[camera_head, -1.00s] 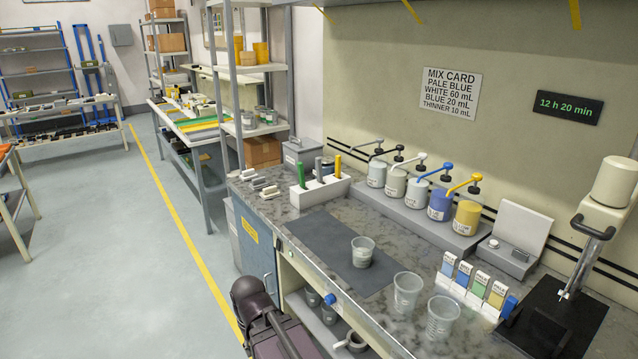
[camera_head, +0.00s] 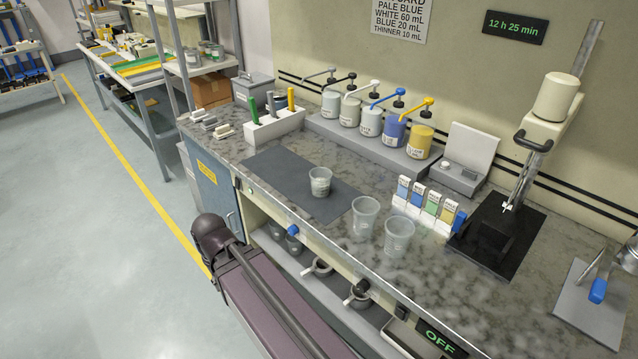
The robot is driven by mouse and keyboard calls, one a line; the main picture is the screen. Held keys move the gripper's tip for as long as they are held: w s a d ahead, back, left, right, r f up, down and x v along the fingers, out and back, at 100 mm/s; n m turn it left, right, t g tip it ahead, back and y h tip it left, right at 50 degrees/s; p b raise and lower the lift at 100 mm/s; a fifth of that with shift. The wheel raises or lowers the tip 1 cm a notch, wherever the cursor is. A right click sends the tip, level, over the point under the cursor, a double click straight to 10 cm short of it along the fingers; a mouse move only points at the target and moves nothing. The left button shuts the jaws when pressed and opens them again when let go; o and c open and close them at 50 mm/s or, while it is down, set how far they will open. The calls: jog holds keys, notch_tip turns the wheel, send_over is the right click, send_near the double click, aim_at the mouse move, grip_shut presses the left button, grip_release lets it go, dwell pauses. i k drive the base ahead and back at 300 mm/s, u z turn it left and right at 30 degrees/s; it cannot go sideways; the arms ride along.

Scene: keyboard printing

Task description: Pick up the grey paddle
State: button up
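The grey paddle (camera_head: 271,104) stands upright in a white holder (camera_head: 277,126) at the back left of the marble-look bench. It stands between a green paddle (camera_head: 253,109) on its left and an orange-yellow paddle (camera_head: 291,99) on its right. Only its upper part shows; the lower part is hidden in the holder. My gripper is not in view. Dark links of what looks like my own arm show at the bottom left, in front of the bench and well apart from the paddles.
A dark mat (camera_head: 290,180) with a cup (camera_head: 320,181) lies before the holder. Two clear cups (camera_head: 365,215) (camera_head: 398,237) stand near the front edge. Pump cans (camera_head: 393,136) line the back. A black-based stand (camera_head: 500,235) is at right. Floor is free at left.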

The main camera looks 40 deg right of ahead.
aim_at(270, 94)
jog(key=z, duration=0.2)
jog(key=i, duration=1.95)
jog(key=z, duration=0.6)
